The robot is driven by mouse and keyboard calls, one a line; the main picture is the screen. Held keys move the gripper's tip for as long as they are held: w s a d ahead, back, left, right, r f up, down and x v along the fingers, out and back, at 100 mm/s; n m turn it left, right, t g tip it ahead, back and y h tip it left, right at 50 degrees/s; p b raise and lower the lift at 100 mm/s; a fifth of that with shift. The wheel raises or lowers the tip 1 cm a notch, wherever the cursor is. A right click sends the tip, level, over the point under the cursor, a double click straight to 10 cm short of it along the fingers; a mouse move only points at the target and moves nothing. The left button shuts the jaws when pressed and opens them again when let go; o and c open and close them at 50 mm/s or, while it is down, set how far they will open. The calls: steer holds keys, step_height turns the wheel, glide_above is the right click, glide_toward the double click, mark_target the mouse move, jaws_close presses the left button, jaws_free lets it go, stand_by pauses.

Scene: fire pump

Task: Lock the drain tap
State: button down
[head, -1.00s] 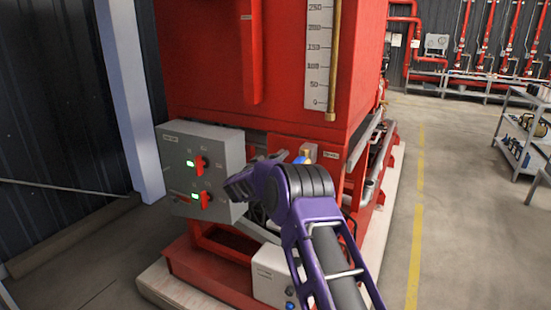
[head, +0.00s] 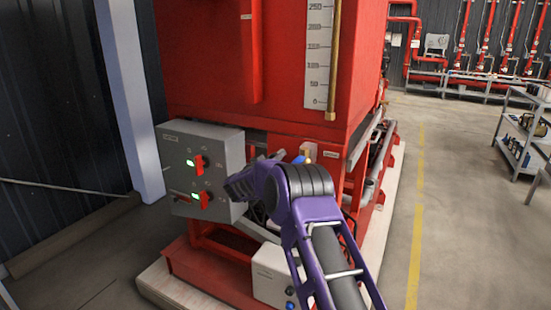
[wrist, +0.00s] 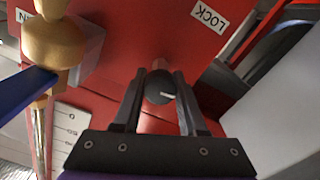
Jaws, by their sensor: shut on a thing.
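My gripper (wrist: 161,78) is shut on a dark round knob (wrist: 159,90) that stands out from the red panel. A white label reading LOCK (wrist: 209,16) is on the panel above and to the right of the knob. A brass tap (wrist: 57,40) with a blue lever (wrist: 25,92) is at the left of the wrist view, apart from my fingers. In the head view, the blue lever (head: 298,159) shows small behind my arm. My fingers and the knob are hidden there by my purple arm.
A grey control box (head: 190,150) with red switches and green lights is left of my arm. The large red tank (head: 220,60) rises behind it. A white box (head: 272,275) sits low in front. Open floor (head: 455,190) and a shelf cart (head: 520,135) are at right.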

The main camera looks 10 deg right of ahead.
steer(key=m+b, duration=0.3)
steer(key=m, duration=0.2)
steer(key=shift+f, duration=0.15)
steer(key=m+b, duration=0.3)
steer(key=m, duration=0.2)
steer(key=shift+b, duration=0.3)
steer(key=m+b, duration=0.1)
steer(key=m, duration=0.4)
steer(key=shift+s+d+m, duration=0.1)
steer(key=shift+m, duration=2.1)
steer(key=shift+c, duration=2.3)
jaws_free()
